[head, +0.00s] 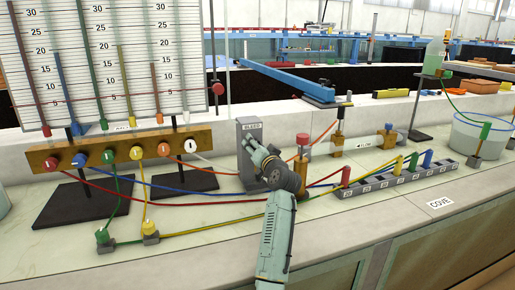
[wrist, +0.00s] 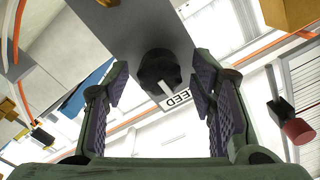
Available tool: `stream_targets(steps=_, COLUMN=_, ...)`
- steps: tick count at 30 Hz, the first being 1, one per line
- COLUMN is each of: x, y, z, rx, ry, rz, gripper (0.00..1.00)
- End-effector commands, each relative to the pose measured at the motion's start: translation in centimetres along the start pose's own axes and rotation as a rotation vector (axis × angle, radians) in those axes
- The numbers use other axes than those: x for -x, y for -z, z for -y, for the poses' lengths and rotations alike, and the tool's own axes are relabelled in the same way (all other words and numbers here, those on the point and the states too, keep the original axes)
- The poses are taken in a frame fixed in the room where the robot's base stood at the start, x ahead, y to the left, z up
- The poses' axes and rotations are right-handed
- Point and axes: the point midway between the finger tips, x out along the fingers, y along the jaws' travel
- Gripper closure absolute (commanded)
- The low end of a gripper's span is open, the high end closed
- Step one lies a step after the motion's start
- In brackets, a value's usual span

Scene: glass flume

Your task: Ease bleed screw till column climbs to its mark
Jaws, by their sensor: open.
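The bleed screw is a dark round knob (wrist: 160,70) with a white pointer stripe, on a grey block (head: 250,125) labelled BLEED. In the wrist view my gripper (wrist: 159,88) is open, its two padded fingers on either side of the knob with gaps; contact does not show. In the head view my gripper (head: 246,143) is at the block's front and the arm hides the knob. The gauge board (head: 103,62) at left carries coloured columns beside numbered scales. A thin red line crosses the board low down.
Coloured tubes run over the bench to a grey numbered port strip (head: 395,183). A brass fitting with a red cap (head: 302,140) stands right of my gripper. The bench front is mostly clear.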

Motion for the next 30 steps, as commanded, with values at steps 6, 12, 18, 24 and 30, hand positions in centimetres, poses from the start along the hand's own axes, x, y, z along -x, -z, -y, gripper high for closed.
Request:
stream_targets(steps=6, x=2.0, y=0.0, z=-0.1, rx=0.001, ry=-0.001, rz=-0.002, gripper=0.49)
stream_targets(steps=12, x=6.2, y=-0.1, z=-0.1, rx=0.002, ry=-0.001, rz=-0.001, gripper=0.49)
stream_targets(steps=18, x=10.0, y=0.0, z=-0.1, rx=0.001, ry=-0.002, rz=-0.001, gripper=0.49)
stream_targets(steps=24, x=11.8, y=0.0, z=0.0, rx=-0.001, ry=0.000, rz=-0.001, gripper=0.49)
stream_targets(steps=30, x=12.0, y=0.0, z=0.0, rx=-0.001, ry=0.000, rz=0.000, gripper=0.49)
